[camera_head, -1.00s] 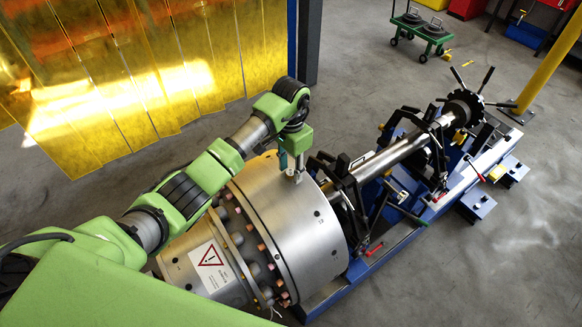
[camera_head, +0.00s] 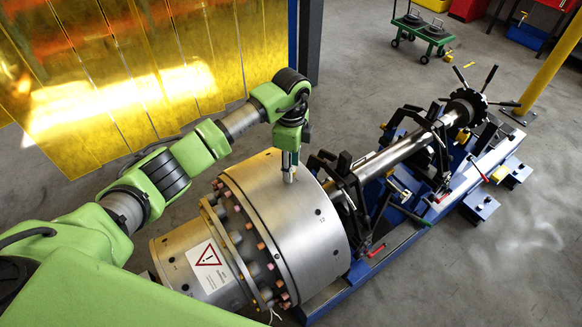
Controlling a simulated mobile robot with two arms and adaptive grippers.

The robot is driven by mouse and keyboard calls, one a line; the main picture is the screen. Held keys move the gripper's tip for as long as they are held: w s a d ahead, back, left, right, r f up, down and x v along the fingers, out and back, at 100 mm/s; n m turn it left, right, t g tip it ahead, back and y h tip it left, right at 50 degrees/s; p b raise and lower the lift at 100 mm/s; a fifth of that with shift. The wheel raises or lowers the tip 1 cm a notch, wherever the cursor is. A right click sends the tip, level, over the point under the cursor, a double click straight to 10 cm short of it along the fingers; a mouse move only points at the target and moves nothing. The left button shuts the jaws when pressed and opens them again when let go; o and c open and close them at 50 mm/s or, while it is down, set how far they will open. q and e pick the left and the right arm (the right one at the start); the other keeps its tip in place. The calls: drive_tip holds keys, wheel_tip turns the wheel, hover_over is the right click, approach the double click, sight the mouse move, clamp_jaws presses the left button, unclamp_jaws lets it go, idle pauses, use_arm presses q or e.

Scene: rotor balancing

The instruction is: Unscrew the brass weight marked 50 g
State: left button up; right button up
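The rotor's large steel drum (camera_head: 300,235) lies on the blue balancing stand, with small dark holes in its side. My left gripper (camera_head: 289,176) points down at the top of the drum, its fingertips at or just above the surface. The fingers look close together; whether they are around something is too small to tell. I cannot make out a brass weight marked 50 g; it may be hidden at the fingertips. Copper-coloured bolts (camera_head: 261,246) ring the drum's flange. My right gripper is out of view.
The rotor's shaft (camera_head: 390,155) runs to the upper right through black clamps to a spoked wheel (camera_head: 466,106). Yellow curtain strips (camera_head: 120,80) hang at the upper left. A green cart (camera_head: 422,32) and a yellow post (camera_head: 548,65) stand behind.

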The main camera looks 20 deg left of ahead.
use_arm(q)
clamp_jaws()
drive_tip(key=shift+r+n+p, duration=0.2)
drive_tip(key=shift+n+p, duration=0.45)
drive_tip(key=shift+n, duration=0.15)
drive_tip(key=n+p, duration=0.1)
drive_tip(key=n, duration=0.1)
drive_tip(key=shift+n, duration=0.4)
drive_tip(key=shift+n+p, duration=0.4)
drive_tip(key=shift+n, duration=0.2)
drive_tip(key=shift+f+n, duration=0.15)
drive_tip(key=shift+n, duration=0.75)
drive_tip(key=shift+r, duration=0.35)
drive_tip(key=shift+r, duration=3.2)
